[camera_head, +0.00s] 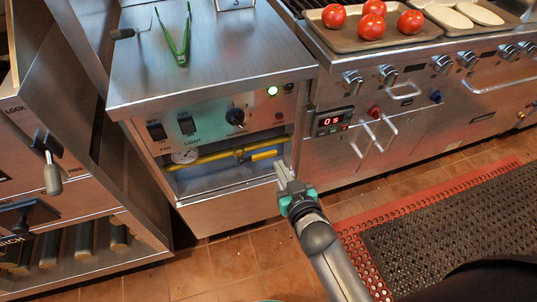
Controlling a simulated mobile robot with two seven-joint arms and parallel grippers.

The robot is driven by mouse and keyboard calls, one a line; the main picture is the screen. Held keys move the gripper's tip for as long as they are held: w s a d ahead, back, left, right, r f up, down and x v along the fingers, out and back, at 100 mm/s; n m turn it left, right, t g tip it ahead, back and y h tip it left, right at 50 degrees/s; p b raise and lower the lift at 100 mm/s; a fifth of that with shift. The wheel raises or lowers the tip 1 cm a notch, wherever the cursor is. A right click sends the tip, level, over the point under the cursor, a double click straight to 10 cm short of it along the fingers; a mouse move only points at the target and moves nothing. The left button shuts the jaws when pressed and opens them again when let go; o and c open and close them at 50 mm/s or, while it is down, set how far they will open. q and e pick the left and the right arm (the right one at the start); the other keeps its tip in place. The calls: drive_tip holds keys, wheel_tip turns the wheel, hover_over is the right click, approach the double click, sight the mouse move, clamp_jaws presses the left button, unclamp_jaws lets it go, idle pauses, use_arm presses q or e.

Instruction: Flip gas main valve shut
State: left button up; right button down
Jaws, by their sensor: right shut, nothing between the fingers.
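A yellow gas pipe (209,158) runs across an open recess in the front of the steel cabinet. A valve (239,154) sits on the pipe toward its right end. A round pressure gauge (186,156) is at the pipe's left end. My left gripper is not in view.
Above the recess is a panel with switches (187,125), a black knob (235,117) and a lit green lamp (272,91). Green tongs (182,58) lie on the cabinet top. The grill front with knobs and handles (404,92) stands to the right.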

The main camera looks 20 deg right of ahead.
drive_tip(key=w, duration=0.1)
drive_tip(key=b, duration=0.4)
hover_over(269, 157)
drive_tip(key=s, duration=0.2)
wheel_tip(269, 157, down, 2)
drive_tip(key=f+b, duration=0.1)
drive_tip(key=f, duration=0.2)
drive_tip(key=shift+a+f+b, duration=0.15)
drive_tip(key=shift+a+b, duration=0.2)
drive_tip(key=shift+b, duration=0.05)
use_arm(q)
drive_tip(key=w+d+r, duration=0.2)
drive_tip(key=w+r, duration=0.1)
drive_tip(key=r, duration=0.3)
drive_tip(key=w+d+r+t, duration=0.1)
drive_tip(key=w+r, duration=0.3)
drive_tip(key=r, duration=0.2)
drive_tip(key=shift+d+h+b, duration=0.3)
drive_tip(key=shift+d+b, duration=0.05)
drive_tip(key=shift+b, duration=0.05)
use_arm(e)
drive_tip(key=shift+f, duration=0.55)
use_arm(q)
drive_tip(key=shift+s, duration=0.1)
use_arm(e)
drive_tip(key=shift+s+f, duration=0.1)
drive_tip(key=shift+s, duration=0.05)
